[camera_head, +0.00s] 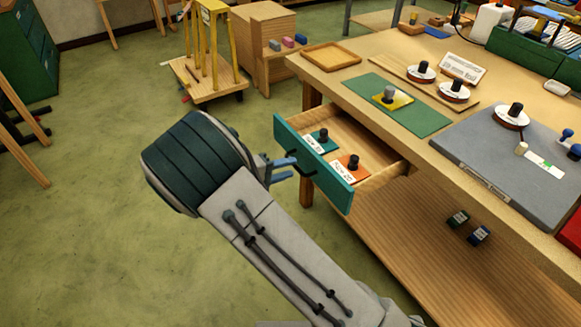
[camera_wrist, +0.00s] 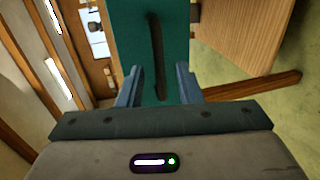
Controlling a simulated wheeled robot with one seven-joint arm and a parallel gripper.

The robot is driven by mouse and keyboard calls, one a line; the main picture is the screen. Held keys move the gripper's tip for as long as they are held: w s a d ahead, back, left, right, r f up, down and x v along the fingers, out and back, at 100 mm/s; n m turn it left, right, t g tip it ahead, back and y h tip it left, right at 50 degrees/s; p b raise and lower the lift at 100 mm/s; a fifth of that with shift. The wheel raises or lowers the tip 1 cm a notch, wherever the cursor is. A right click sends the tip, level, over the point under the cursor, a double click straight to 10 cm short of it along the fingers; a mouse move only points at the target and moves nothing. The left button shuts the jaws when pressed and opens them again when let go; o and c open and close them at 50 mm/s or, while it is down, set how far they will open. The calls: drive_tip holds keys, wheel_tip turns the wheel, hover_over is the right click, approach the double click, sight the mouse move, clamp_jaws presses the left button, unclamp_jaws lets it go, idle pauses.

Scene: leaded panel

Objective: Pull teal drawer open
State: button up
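The teal drawer (camera_head: 334,186) stands pulled out from under the wooden workbench, with its inside showing. Its teal front also fills the upper middle of the wrist view (camera_wrist: 176,35). A dark bar handle (camera_wrist: 156,50) runs along that front. My gripper (camera_head: 284,168) is at the left part of the drawer front, on its outer side. In the wrist view its two blue fingers (camera_wrist: 159,84) are apart, one on each side of the handle, with gaps between them and it.
In the drawer lie a teal piece (camera_head: 314,146) and an orange piece (camera_head: 345,172), each with a black knob. The bench top (camera_head: 420,150) carries a green mat (camera_head: 430,119), a grey board (camera_head: 470,150) and several knobbed discs. Green floor (camera_head: 110,260) is open at the left.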

drive_tip(key=v, duration=1.2)
drive_tip(key=s+d+r+m+g+y+p, duration=0.1)
drive_tip(key=s+d+r+m+g+y, duration=0.2)
drive_tip(key=d, duration=0.5)
drive_tip(key=s+d+r+g+y+p, duration=0.1)
drive_tip(key=d+r+g+y+p, duration=0.1)
drive_tip(key=d+r+g, duration=0.5)
drive_tip(key=s+d+r+m+t+y+p, duration=0.3)
drive_tip(key=s+d+r+y, duration=0.4)
drive_tip(key=s+d, duration=0.3)
drive_tip(key=s+t+y+p, duration=0.1)
drive_tip(key=s, duration=0.2)
drive_tip(key=shift+d+r+m+t, duration=0.3)
drive_tip(key=shift+r+t, duration=0.1)
